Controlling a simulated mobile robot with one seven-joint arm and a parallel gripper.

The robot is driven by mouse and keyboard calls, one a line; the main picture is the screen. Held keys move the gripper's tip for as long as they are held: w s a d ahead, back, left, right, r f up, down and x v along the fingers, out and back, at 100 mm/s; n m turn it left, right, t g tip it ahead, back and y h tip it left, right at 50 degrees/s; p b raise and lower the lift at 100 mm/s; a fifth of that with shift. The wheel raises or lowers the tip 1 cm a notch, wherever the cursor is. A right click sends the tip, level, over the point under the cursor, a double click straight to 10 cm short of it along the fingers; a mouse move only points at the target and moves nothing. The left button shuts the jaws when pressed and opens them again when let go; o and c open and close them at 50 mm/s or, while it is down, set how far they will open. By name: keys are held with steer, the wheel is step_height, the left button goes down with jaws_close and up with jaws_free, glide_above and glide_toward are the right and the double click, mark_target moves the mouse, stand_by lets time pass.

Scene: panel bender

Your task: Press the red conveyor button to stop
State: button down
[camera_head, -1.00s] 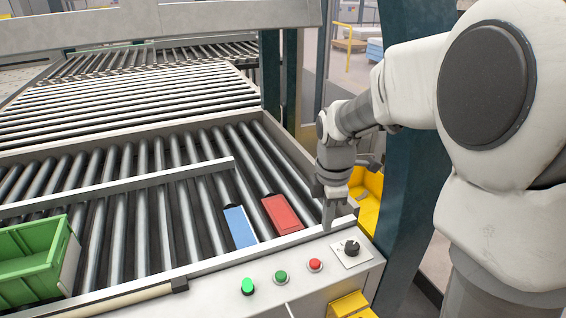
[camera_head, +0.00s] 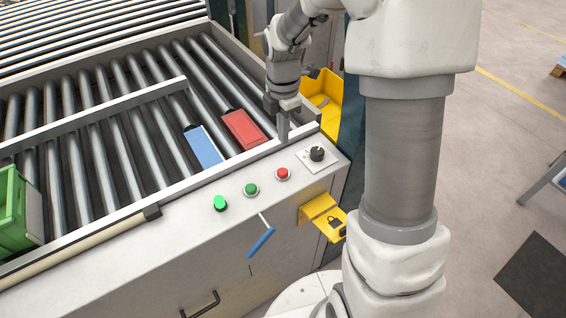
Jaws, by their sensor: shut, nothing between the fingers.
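The red button (camera_head: 283,174) sits on the light grey control panel (camera_head: 185,215) at the conveyor's front edge. To its left are a dark green button (camera_head: 251,190) and a brighter green button (camera_head: 220,203). To its right is a black rotary knob (camera_head: 317,154) on a white plate. My gripper (camera_head: 283,140) is shut and empty, pointing down above the conveyor's front rail, behind the red button and apart from it. The fingertips are small in this view. The roller conveyor (camera_head: 105,140) lies behind the panel.
A blue item (camera_head: 205,147) and a red item (camera_head: 243,130) lie on the rollers left of my gripper. A green crate (camera_head: 14,215) stands at the far left. A yellow lockout bracket (camera_head: 322,214) and a blue-handled lever (camera_head: 261,241) protrude from the panel front. A yellow bin (camera_head: 322,97) is behind.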

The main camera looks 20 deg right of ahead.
mark_target(283, 171)
step_height(283, 171, down, 12)
steer(key=shift+r+p, duration=0.15)
steer(key=shift+p, duration=0.35)
